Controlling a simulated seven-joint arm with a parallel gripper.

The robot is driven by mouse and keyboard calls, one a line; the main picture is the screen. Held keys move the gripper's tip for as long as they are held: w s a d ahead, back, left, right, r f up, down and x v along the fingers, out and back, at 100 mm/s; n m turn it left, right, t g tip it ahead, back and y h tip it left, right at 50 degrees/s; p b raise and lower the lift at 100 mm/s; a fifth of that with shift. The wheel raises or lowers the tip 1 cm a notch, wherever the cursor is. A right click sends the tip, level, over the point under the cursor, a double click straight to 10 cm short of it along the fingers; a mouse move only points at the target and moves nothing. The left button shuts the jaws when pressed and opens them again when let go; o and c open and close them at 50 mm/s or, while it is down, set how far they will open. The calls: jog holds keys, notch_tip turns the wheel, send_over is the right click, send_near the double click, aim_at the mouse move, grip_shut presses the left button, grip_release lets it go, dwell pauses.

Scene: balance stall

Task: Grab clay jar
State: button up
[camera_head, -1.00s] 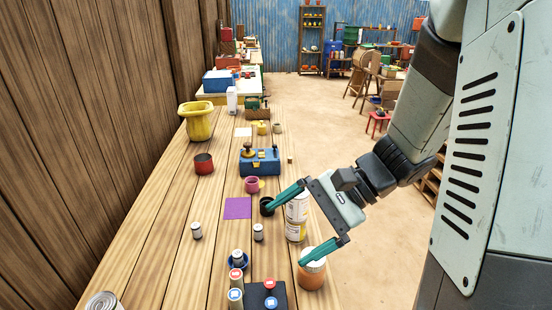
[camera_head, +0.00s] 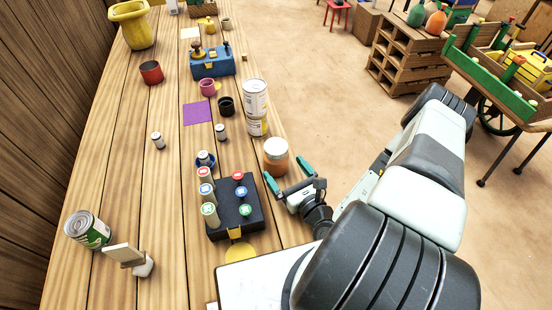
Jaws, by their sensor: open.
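The clay jar (camera_head: 276,160), orange-brown with a pale lid, stands upright near the right edge of the wooden table (camera_head: 120,190). My gripper (camera_head: 284,168) is just to the right of and in front of the jar, its two teal fingers spread and pointing toward it. One fingertip is close to the jar's lower front and the other is by its right side. I cannot tell whether they touch it. Nothing is held between the fingers.
Stacked white cans (camera_head: 256,105) stand just behind the jar. A black block with colored-top pegs (camera_head: 236,215) is at its front left. A purple mat (camera_head: 197,112) lies on the table.

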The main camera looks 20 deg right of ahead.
aim_at(274, 153)
jog(key=shift+w+a+r+m+t+h, duration=0.1)
jog(key=shift+w+a+m+t+h, duration=0.15)
jog(key=shift+m+h, duration=0.3)
jog(key=w, duration=0.4)
jog(key=w+a, duration=0.1)
jog(key=w, duration=0.2)
